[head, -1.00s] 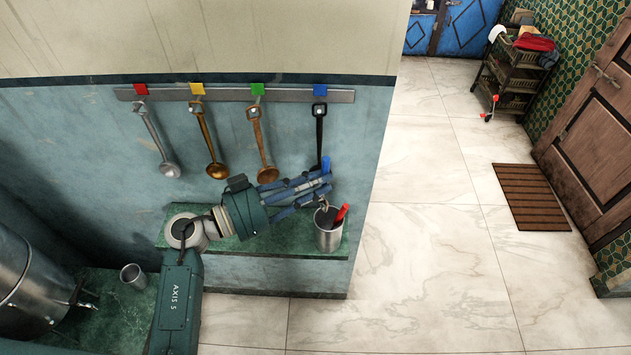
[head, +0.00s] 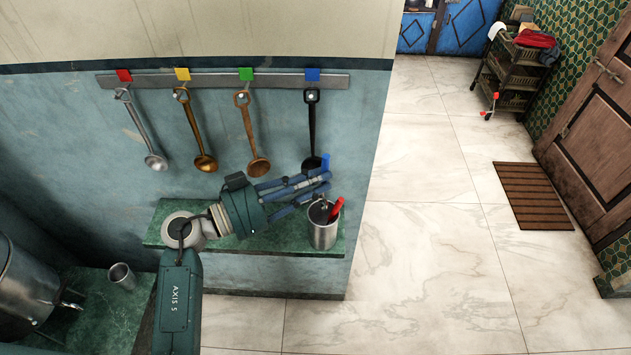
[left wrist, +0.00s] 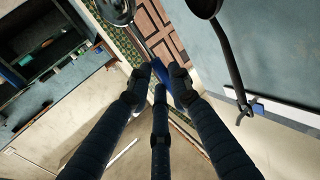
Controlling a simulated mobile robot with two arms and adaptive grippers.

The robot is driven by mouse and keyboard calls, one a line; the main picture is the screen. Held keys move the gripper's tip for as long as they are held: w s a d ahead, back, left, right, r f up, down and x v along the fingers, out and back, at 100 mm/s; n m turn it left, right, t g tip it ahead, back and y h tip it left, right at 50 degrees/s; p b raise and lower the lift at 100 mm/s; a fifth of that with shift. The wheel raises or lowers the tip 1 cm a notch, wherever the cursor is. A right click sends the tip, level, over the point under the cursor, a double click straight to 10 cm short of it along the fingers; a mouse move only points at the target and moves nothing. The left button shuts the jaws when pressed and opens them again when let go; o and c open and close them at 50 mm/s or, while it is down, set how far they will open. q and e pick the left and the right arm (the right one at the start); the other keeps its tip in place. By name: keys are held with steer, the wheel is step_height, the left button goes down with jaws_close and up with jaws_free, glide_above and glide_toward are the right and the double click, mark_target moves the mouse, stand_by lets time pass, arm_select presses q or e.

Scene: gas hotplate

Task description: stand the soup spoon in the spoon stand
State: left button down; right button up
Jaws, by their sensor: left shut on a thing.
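The soup spoon, with a blue handle (head: 326,161) and a grey metal stem, is held in my left gripper (head: 318,181). The gripper is shut on the handle, which also shows between the fingers in the left wrist view (left wrist: 180,84). The spoon stand, a metal cup (head: 323,233), is on the green ledge right below the gripper. The stem reaches down to the cup's mouth. How deep it goes, and whether it touches the rim, I cannot tell. A red-handled utensil (head: 336,208) leans in the cup. My right gripper is out of view.
Several ladles hang from the wall rail (head: 215,81). The black ladle (head: 312,130) hangs just behind my gripper and shows close by in the left wrist view (left wrist: 228,55). The ledge (head: 290,243) ends just right of the cup. A small metal cup (head: 122,276) stands lower left.

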arm_select(q)
step_height(320, 180, down, 5)
steer(key=shift+r+b, duration=0.1)
steer(key=shift+b, duration=0.7)
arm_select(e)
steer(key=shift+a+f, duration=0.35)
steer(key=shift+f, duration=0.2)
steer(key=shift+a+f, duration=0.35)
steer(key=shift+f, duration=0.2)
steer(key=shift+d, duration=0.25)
arm_select(q)
steer(key=c, duration=1.5)
jaws_free()
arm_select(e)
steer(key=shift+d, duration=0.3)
arm_select(q)
steer(key=v, duration=1.2)
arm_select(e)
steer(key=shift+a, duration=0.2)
